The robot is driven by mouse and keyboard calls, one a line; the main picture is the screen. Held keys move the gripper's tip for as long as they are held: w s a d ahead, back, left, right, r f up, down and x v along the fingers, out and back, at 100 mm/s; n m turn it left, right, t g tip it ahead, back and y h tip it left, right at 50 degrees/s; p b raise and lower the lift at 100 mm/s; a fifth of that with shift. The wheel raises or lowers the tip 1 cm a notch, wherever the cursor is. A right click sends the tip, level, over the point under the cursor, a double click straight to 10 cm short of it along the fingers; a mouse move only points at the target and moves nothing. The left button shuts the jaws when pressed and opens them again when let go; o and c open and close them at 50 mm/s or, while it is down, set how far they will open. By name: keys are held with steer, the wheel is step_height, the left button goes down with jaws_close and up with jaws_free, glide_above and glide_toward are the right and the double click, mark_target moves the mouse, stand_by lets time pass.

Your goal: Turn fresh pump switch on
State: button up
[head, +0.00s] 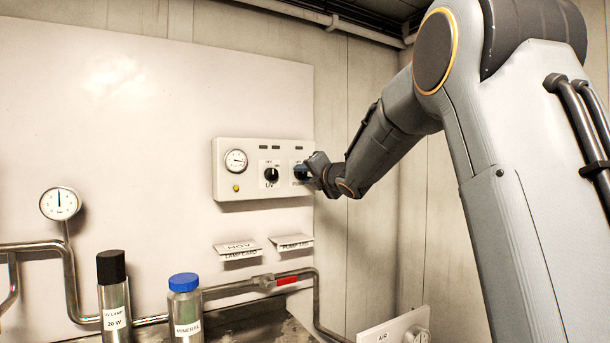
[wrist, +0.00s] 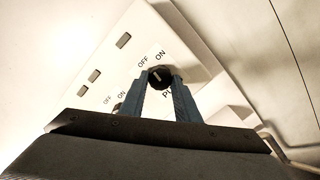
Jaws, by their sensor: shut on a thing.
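A white control panel (head: 225,180) is mounted on the wall, with a round gauge and two black rotary switches. The right one, the pump switch (wrist: 160,77), is a black knob with a white pointer mark, with OFF and ON printed above it. Its lower label reads "PU", the rest hidden by my gripper. My gripper (wrist: 159,86) is shut on this knob, one blue-grey finger on each side. In the head view my gripper (head: 306,172) covers most of the knob. I cannot tell surely whether the pointer is at OFF or ON.
The UV switch (head: 271,175) sits just left of the pump switch. Card holders (head: 238,250) are below the panel. A pipe with a red-handled valve (head: 286,281), a black-capped lamp canister (head: 112,295) and a blue-capped mineral bottle (head: 185,308) stand lower down.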

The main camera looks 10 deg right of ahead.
steer(key=m+p, duration=0.2)
steer(key=m, duration=0.3)
steer(key=shift+r, duration=0.15)
steer(key=m+p, duration=0.3)
steer(key=m, duration=0.2)
steer(key=shift+g, duration=0.3)
steer(key=shift+p, duration=0.35)
steer(key=o, duration=1)
steer(key=shift+o, duration=0.2)
steer(key=b+v, duration=0.2)
steer(key=v, duration=0.5)
steer(key=shift+s+d, duration=0.15)
steer(key=shift+s, duration=0.25)
